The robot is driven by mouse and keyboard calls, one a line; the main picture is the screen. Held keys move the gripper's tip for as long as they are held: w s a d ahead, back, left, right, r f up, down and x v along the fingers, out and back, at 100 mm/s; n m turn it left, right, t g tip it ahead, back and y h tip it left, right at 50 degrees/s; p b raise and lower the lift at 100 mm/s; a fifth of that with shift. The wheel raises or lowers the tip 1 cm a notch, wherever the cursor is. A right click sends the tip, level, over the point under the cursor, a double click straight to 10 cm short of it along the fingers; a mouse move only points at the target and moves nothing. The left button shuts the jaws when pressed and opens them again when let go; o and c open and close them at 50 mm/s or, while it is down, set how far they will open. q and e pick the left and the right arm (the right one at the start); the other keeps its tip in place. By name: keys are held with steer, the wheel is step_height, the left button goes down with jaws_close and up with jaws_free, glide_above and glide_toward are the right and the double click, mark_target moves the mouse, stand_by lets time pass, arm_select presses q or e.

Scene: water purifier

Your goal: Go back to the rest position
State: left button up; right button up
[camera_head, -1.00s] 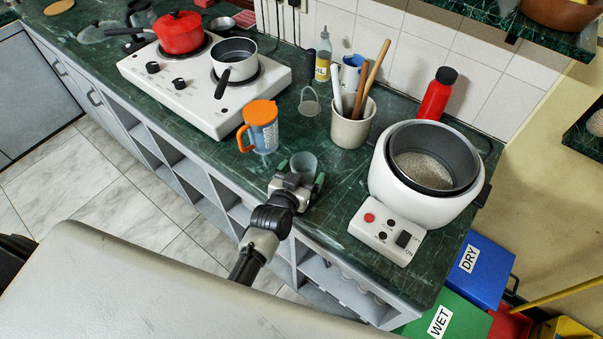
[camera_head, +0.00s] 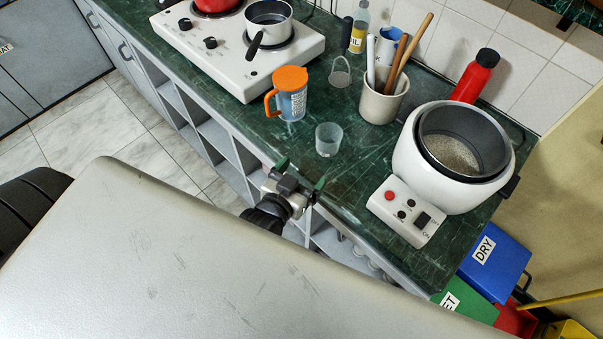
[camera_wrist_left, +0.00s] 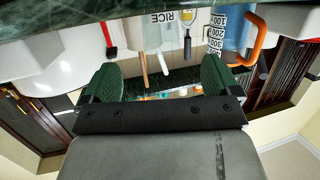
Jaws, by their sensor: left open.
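My left gripper (camera_head: 301,180) is open and empty in the head view, at the front edge of the green counter (camera_head: 345,172). Its green fingers also show spread apart in the left wrist view (camera_wrist_left: 160,82), with nothing between them. A clear cup (camera_head: 328,140) stands upright on the counter, a little beyond the gripper and apart from it. The blue pitcher with an orange lid and handle (camera_head: 290,96) stands behind and left of the cup. My right gripper is in neither view.
A white rice cooker (camera_head: 405,150) is on the right, its control panel near the counter edge. A crock of utensils (camera_head: 383,101), a red bottle (camera_head: 475,76) and a stove (camera_head: 250,70) stand further back. Blue (camera_head: 494,264) and green bins (camera_head: 464,303) are at lower right. Open floor lies left.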

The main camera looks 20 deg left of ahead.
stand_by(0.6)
arm_select(q)
steer(key=s+a+r+g+y, duration=0.1)
steer(key=s+a+g, duration=0.1)
steer(key=s+g, duration=0.5)
steer(key=s+a+r+g, duration=0.1)
steer(key=s+a+g, duration=0.2)
steer(key=s+g, duration=0.35)
step_height(320, 180, down, 27)
steer(key=s+m, duration=0.1)
steer(key=s, duration=0.2)
steer(key=s+a+f+g, duration=0.1)
steer(key=s+a+f, duration=0.1)
steer(key=s+f, duration=1.3)
steer(key=shift+s+a+f+y, duration=0.15)
steer(key=shift+s+y, duration=0.15)
